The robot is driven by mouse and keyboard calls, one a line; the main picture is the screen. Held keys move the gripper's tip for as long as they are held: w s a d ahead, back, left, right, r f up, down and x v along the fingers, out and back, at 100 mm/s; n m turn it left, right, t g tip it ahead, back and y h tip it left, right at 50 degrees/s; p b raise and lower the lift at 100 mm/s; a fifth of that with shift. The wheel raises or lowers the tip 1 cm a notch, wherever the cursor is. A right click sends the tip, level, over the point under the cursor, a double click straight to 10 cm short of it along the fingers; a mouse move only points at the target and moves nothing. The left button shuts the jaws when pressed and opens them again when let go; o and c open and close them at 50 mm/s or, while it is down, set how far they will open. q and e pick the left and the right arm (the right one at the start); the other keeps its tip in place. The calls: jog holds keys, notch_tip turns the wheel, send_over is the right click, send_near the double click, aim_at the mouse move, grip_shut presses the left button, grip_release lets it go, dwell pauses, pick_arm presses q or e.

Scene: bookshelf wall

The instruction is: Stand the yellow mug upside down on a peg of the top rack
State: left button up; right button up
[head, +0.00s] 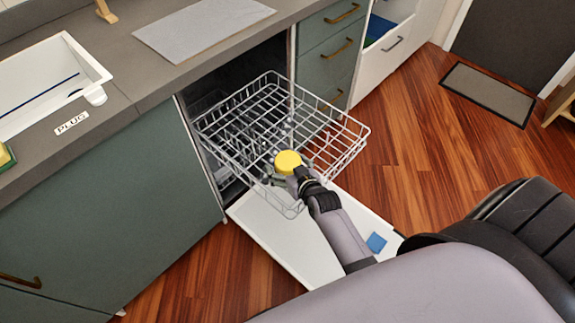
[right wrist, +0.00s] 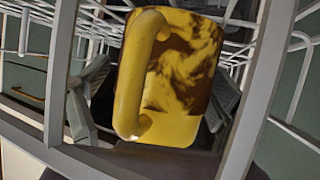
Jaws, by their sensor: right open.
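The yellow mug (head: 288,160) is at the near side of the pulled-out top rack (head: 345,163) and shows a plain yellow round face upward, so it looks upside down. In the right wrist view the mug (right wrist: 180,85) has brown stains, and its handle faces the camera. My right gripper (head: 298,172) is at the mug; its open fingers (right wrist: 155,108) stand on either side of it. Whether a peg is inside the mug is hidden. Pegs (head: 283,125) show in the middle of the rack. My left gripper is not in view.
The open dishwasher door (head: 265,232) lies below the rack, with a blue piece (head: 376,242) on it. The counter (head: 110,70) has a sink (head: 45,80) and a grey mat (head: 203,25). Wooden floor (head: 410,110) is clear at the right.

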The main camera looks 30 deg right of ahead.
jog(key=shift+f, duration=0.1)
jog(key=shift+r, duration=0.2)
notch_tip(320, 180, up, 7)
jog(key=p, duration=0.5)
jog(key=shift+r, duration=0.1)
notch_tip(320, 180, up, 7)
jog(key=p, duration=0.8)
pick_arm(q)
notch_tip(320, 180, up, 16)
jog(key=p, duration=0.3)
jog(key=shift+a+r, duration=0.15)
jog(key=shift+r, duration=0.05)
pick_arm(e)
notch_tip(320, 180, up, 17)
jog(key=t, duration=0.3)
send_over(288, 158)
jog(key=s+a, duration=0.6)
jog(key=s, duration=0.4)
jog(key=shift+d+r+n, duration=0.1)
jog(key=shift+r+n, duration=0.05)
jog(key=shift+n, duration=0.25)
